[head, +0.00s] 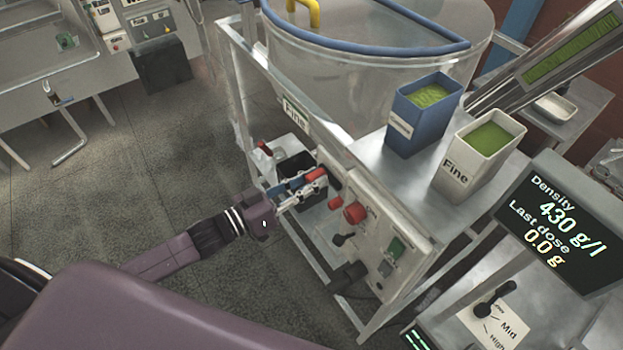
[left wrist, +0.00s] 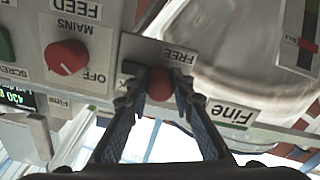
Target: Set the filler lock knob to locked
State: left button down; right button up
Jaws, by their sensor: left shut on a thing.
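The filler lock knob (left wrist: 160,84) is a red knob on the grey front panel, with a label reading FREE (left wrist: 180,55) beside it. Its other marking is largely covered by a finger. The wrist picture is upside down. My left gripper (left wrist: 159,92) is shut on this knob, with one dark finger on each side of it. In the head view, my left gripper (head: 309,187) reaches in from the left to the upper left part of the panel. The knob's exact setting is hard to read. My right gripper is in neither view.
A red MAINS knob (left wrist: 67,57) sits on the same panel near the lock knob; it also shows in the head view (head: 354,212). A blue bin (head: 424,118) and a white Fine bin (head: 478,157) stand on the steel top. Open floor (head: 130,165) lies left.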

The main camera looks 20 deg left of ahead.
aim_at(333, 184)
pick_arm(q)
jog(key=shift+s+d, duration=0.1)
jog(key=shift+s+d+p, duration=0.75)
jog(key=shift+s+d, duration=0.2)
jog(key=shift+d, duration=0.35)
jog(key=c, duration=2)
grip_release()
jog(key=o, duration=0.3)
jog(key=shift+s, duration=0.1)
